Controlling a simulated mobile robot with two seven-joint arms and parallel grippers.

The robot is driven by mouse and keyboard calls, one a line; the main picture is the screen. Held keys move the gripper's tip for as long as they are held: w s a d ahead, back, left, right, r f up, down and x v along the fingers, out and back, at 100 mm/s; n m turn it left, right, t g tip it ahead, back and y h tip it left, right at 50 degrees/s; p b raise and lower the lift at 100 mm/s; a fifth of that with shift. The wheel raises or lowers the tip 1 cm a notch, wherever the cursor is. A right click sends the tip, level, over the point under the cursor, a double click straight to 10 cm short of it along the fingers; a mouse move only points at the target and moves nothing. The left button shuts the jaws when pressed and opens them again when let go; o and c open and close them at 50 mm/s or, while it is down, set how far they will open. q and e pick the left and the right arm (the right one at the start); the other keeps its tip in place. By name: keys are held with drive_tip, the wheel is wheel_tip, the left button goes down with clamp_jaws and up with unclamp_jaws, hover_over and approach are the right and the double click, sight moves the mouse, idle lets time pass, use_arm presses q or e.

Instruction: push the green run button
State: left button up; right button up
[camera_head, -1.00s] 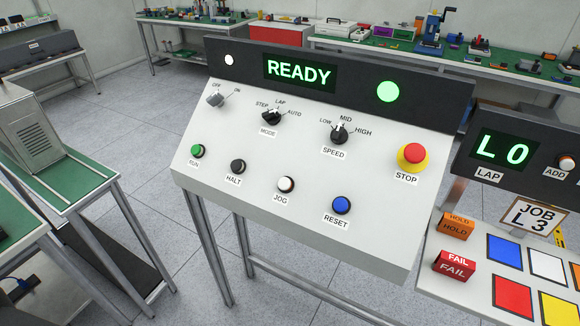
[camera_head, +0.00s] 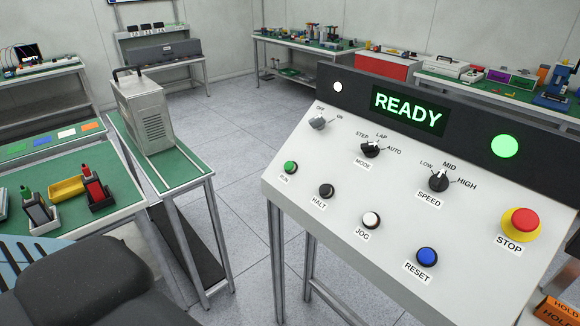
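The green run button (camera_head: 290,168) sits at the left of the sloped white control panel (camera_head: 330,240), above its RUN label. It stands in a row with the black halt button (camera_head: 326,190), the white jog button (camera_head: 371,220) and the blue reset button (camera_head: 427,257). The display (camera_head: 408,110) above reads READY in green. A round green lamp (camera_head: 505,146) is lit at its right, and a small white lamp (camera_head: 338,87) shows at its left. Neither of my grippers is in view, and nothing touches the run button.
The panel also carries a switch (camera_head: 318,122), a mode knob (camera_head: 371,148), a speed knob (camera_head: 438,180) and a red stop button (camera_head: 522,222). A green-topped bench (camera_head: 190,165) with a grey metal box (camera_head: 145,110) stands left. A dark rounded shape (camera_head: 90,285) fills the lower left.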

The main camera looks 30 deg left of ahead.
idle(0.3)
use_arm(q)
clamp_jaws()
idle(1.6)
